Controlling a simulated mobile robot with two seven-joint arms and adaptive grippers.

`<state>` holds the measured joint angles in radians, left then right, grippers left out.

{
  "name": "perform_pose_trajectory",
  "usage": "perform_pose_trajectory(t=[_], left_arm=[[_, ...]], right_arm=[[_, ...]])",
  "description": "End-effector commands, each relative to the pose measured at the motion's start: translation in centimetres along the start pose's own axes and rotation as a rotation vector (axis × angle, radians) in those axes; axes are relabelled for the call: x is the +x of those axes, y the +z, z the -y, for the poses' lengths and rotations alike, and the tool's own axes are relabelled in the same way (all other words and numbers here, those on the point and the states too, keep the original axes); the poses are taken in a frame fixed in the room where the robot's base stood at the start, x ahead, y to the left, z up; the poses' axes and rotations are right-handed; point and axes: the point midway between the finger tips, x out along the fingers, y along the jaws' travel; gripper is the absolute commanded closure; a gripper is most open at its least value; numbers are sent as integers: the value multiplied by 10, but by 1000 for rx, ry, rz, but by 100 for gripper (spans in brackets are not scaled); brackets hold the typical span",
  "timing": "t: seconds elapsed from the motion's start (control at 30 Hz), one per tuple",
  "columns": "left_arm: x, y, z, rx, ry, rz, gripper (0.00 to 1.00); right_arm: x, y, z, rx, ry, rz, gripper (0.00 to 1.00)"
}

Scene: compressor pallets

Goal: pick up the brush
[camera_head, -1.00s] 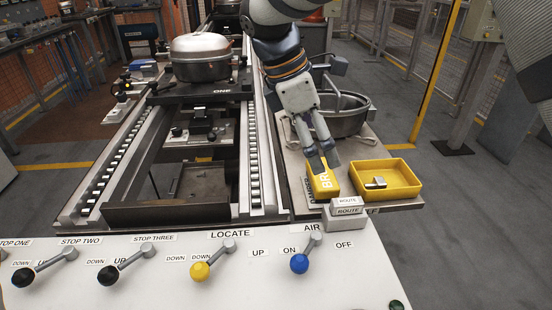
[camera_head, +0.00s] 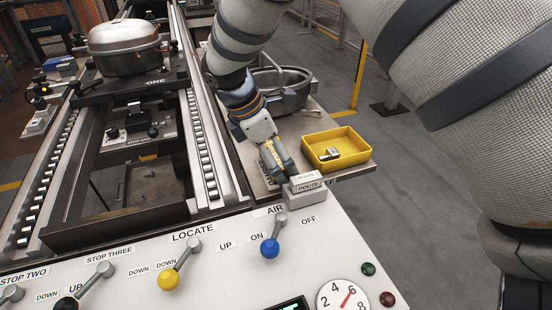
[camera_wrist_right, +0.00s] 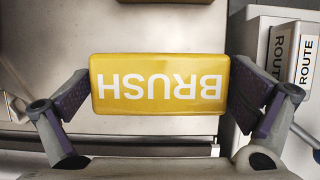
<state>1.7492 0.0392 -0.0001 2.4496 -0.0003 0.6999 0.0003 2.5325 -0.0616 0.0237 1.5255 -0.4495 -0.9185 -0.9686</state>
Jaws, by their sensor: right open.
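The brush is a yellow block lettered BRUSH (camera_wrist_right: 160,84). It lies flat on the side table (camera_head: 357,171), to the left of the yellow tray. In the head view it is mostly hidden behind my right gripper (camera_head: 281,165). In the right wrist view my right gripper (camera_wrist_right: 160,95) is open, with one finger at each short end of the brush. The fingers look very close to the ends; I cannot tell whether they touch. My left gripper is not in view.
A yellow tray (camera_head: 340,135) with a small metal piece stands right of the brush. Stacked ROUTE blocks (camera_head: 305,188) stand close in front. A metal pot (camera_head: 285,95) is behind. The lever panel (camera_head: 230,255) spans the front.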

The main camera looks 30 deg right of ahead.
Motion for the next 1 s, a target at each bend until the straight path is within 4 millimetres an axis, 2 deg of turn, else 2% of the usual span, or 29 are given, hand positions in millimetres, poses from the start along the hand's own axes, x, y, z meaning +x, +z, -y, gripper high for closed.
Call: perform_pose_trajectory(t=[0.13,0.3,0.67,0.83,1.0], left_arm=[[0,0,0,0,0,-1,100],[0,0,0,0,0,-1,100],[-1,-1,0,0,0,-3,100],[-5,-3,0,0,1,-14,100],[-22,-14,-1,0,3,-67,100]], right_arm=[[-1,0,0,1,2,0,0],[-1,0,0,0,2,0,39],[-6,2,-1,1,4,-1,39],[-34,14,-2,5,8,-2,39],[-83,18,31,5,17,-2,39]])
